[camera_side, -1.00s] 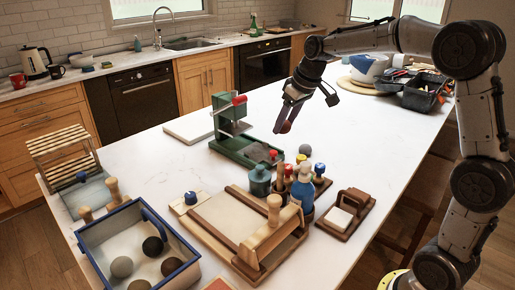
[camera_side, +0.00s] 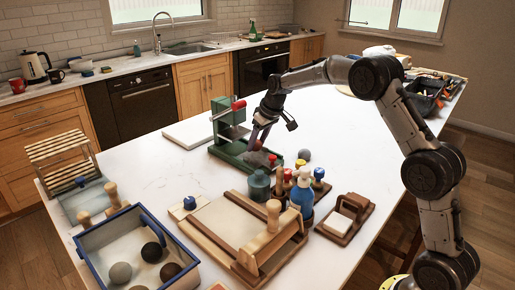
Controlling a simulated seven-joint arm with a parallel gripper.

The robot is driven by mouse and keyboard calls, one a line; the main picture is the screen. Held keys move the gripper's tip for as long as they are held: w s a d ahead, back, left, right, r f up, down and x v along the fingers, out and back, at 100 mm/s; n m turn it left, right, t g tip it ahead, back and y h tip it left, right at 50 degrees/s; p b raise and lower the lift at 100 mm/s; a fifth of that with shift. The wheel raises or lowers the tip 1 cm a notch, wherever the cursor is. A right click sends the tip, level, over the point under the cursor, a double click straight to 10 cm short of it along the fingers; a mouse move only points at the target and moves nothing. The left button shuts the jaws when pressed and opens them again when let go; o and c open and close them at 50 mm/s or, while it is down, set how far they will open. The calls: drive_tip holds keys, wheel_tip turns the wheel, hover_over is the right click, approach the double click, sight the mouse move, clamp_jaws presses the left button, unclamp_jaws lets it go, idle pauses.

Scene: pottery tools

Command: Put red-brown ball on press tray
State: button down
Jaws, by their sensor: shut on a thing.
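The red-brown ball (camera_side: 256,146) is between the fingertips of my gripper (camera_side: 257,141), which is shut on it, and the fingers hide part of it. The green press (camera_side: 222,117) stands behind the row of bottles, with a red-knobbed lever. Its low tray (camera_side: 229,153) extends to the right from the upright. My gripper points down, and the ball appears over the right part of the tray. I cannot tell whether the ball touches the tray.
A blue-rimmed bin (camera_side: 95,257) with several balls stands at front left. A wooden frame (camera_side: 225,222), bottles (camera_side: 302,190) and a grey ball (camera_side: 304,155) are near the press. A small wooden block tool (camera_side: 345,218) lies to the right.

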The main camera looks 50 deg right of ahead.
drive_tip(key=shift+f, duration=1.1)
drive_tip(key=shift+f, duration=0.1)
drive_tip(key=c, duration=0.5)
unclamp_jaws()
drive_tip(key=shift+f, duration=0.1)
drive_tip(key=v, duration=1.2)
drive_tip(key=s+a+r, duration=0.5)
drive_tip(key=s+a, duration=0.1)
drive_tip(key=s, duration=0.3)
drive_tip(key=shift+t, duration=0.5)
drive_tip(key=s+a+f, duration=0.1)
drive_tip(key=s+a, duration=0.1)
drive_tip(key=s, duration=0.7)
drive_tip(key=s+a+f, duration=0.2)
drive_tip(key=s, duration=0.7)
drive_tip(key=s+a+f, duration=0.2)
drive_tip(key=s+a, duration=0.1)
drive_tip(key=s, duration=0.6)
drive_tip(key=shift+s+f, duration=0.1)
drive_tip(key=shift+s, duration=0.2)
